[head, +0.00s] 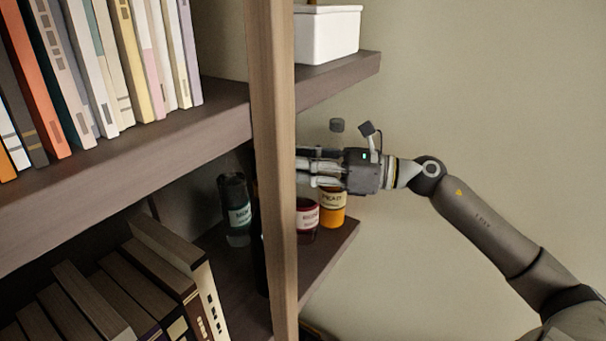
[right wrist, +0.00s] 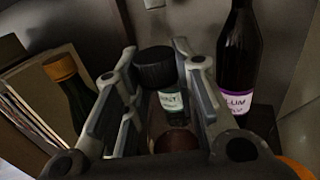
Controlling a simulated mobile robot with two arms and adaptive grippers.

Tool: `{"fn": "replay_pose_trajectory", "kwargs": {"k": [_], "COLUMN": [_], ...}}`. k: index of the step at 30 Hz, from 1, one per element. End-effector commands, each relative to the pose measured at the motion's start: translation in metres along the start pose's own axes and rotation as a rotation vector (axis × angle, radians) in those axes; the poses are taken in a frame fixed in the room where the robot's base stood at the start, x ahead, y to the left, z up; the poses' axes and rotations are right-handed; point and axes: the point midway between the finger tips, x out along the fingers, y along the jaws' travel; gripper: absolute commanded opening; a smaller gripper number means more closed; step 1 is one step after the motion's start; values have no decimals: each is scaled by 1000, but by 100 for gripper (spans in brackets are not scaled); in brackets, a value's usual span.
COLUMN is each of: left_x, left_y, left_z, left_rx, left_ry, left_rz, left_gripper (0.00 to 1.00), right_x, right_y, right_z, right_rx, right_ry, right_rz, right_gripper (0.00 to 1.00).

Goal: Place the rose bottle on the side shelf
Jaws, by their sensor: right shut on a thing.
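The rose bottle (head: 307,219), dark red with a pale label, is just right of the wooden post, upright at the side shelf (head: 318,265). Whether its base touches the shelf is unclear. My right gripper (head: 315,167) reaches in from the right above it, its fingertips close to the post. In the right wrist view a reddish rounded body (right wrist: 176,141) lies between my fingers (right wrist: 160,90), which are shut on it; it appears to be the rose bottle. The fingers hide part of it. My left gripper is out of view.
An orange peach bottle (head: 333,207) stands beside the rose bottle. A tall plum bottle (right wrist: 238,65) stands right of my fingers. Books fill the left shelves; a white box (head: 327,36) sits above.

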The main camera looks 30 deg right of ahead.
Motion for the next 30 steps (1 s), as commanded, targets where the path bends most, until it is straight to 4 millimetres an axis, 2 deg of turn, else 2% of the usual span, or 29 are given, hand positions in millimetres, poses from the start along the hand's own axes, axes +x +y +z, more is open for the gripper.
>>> {"fn": "replay_pose_trajectory", "kwargs": {"k": [6, 9, 22, 23, 27, 30], "left_x": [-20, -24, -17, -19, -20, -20], "left_y": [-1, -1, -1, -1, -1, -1], "left_z": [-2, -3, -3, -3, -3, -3], "left_rx": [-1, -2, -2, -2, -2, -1], "left_ry": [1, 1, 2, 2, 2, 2], "left_rz": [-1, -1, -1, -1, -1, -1], "left_gripper": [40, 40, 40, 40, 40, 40], "right_x": [2, 2, 2, 2, 2, 2], "right_y": [-4, -4, -4, -4, -4, -4], "right_z": [-20, -30, -39, -39, -38, -38], "right_rx": [7, 3, -1, 0, 1, 1], "right_ry": [-4, -3, -2, 1, 1, 1], "right_rz": [-1, 0, 0, 1, 1, 1], "right_gripper": [0, 0, 0, 30, 47, 47]}}
